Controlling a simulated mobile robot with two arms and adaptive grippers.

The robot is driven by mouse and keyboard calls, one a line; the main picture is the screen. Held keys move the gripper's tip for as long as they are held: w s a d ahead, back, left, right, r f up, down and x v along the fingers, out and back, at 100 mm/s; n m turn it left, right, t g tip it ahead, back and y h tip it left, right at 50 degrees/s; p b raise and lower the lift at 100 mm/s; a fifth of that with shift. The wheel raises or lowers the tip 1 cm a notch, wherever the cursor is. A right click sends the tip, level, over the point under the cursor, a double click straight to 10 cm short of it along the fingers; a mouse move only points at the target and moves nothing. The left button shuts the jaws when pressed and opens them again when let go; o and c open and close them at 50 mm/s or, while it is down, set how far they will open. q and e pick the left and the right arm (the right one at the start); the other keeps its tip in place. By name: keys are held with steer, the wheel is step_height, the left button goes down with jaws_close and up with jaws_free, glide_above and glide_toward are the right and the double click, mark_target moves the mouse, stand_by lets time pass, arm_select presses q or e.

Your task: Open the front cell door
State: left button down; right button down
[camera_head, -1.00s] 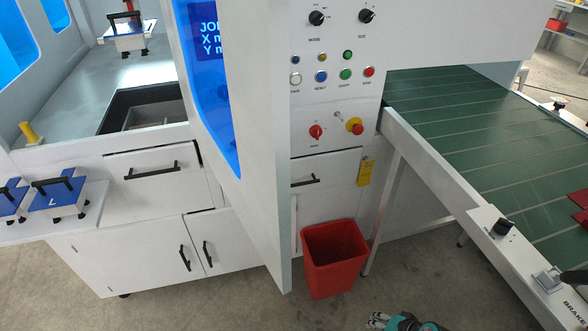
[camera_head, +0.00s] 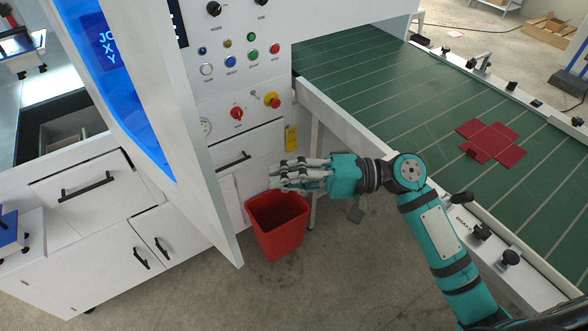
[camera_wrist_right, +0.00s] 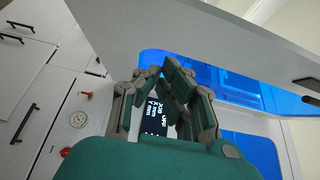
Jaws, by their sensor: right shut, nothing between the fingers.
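The front cell door (camera_head: 197,140) is a tall white panel with a blue window (camera_head: 118,75), left of the control panel in the head view. It stands out at an angle from the cell front, its lower corner above the floor. My right gripper (camera_head: 277,178) is right of the door's edge, apart from it, in front of the drawer and above the red bin. Its fingers are shut and empty. The right wrist view shows the fingers (camera_wrist_right: 166,92) below a white panel (camera_wrist_right: 190,35) with a dark fitting (camera_wrist_right: 306,83), and blue glass behind. My left gripper is out of view.
A red bin (camera_head: 278,228) stands on the floor beneath my right gripper. The control panel (camera_head: 235,90) carries buttons and knobs. A green conveyor (camera_head: 400,90) with a red cardboard blank (camera_head: 492,142) runs along the right. Open floor lies in front.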

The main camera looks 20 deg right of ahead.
steer(key=s+a+p, duration=0.1)
steer(key=a+p, duration=0.3)
steer(key=a, duration=0.4)
steer(key=shift+a, duration=0.25)
